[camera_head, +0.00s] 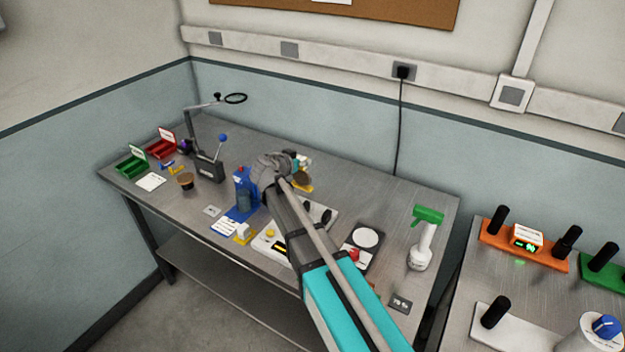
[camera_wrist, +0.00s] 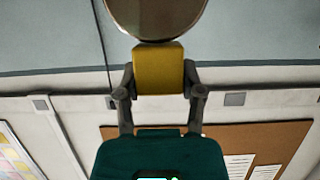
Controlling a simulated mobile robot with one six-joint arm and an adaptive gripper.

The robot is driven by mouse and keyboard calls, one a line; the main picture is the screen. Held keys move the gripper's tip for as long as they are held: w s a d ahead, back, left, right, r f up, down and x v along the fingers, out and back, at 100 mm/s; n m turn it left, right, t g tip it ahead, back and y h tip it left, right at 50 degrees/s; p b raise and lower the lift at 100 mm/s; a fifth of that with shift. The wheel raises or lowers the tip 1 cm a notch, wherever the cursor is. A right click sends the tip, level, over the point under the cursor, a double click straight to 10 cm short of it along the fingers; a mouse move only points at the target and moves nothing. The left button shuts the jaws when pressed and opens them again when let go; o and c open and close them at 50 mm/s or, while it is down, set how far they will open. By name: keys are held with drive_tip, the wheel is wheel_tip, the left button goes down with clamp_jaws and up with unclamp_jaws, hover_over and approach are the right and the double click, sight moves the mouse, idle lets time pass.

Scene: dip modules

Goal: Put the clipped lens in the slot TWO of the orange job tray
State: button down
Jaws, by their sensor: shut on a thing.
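The clipped lens has a round, dark brownish glass disc (camera_wrist: 158,14) and a yellow block-shaped clip (camera_wrist: 158,68). In the wrist view my gripper (camera_wrist: 159,80) is shut on the yellow clip, one finger on each side, with the disc beyond it and cut off by the frame edge. In the head view the lens (camera_head: 302,179) is raised over the back middle of the steel bench, beside my gripper (camera_head: 288,166). An orange base (camera_head: 497,241) with black posts and a green-lit display stands on the right-hand table. I cannot make out a tray slot marked TWO.
The bench (camera_head: 335,178) holds a blue stand (camera_head: 241,192), a lever device (camera_head: 208,168), red (camera_head: 160,149) and green (camera_head: 132,164) bins, and a spray bottle (camera_head: 424,245). My arm hides part of the bench front. A wall cable (camera_head: 400,130) hangs behind.

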drive_tip(key=w+d+f+b, duration=0.3)
drive_tip(key=w+f+b, duration=0.1)
drive_tip(key=f+b, duration=0.1)
drive_tip(key=shift+w+d+f, duration=0.2)
drive_tip(key=shift+w+f, duration=0.1)
drive_tip(key=shift+f, duration=0.05)
drive_tip(key=shift+f, duration=0.1)
drive_tip(key=shift+w+d+f+b, duration=0.1)
drive_tip(key=shift+w+f+b, duration=0.05)
drive_tip(key=shift+f+b, duration=0.85)
drive_tip(key=shift+w+d+f+b, duration=0.1)
drive_tip(key=shift+w+f+b, duration=0.05)
drive_tip(key=shift+f+b, duration=0.85)
drive_tip(key=shift+r, duration=0.1)
drive_tip(key=shift+c, duration=1.1)
unclamp_jaws()
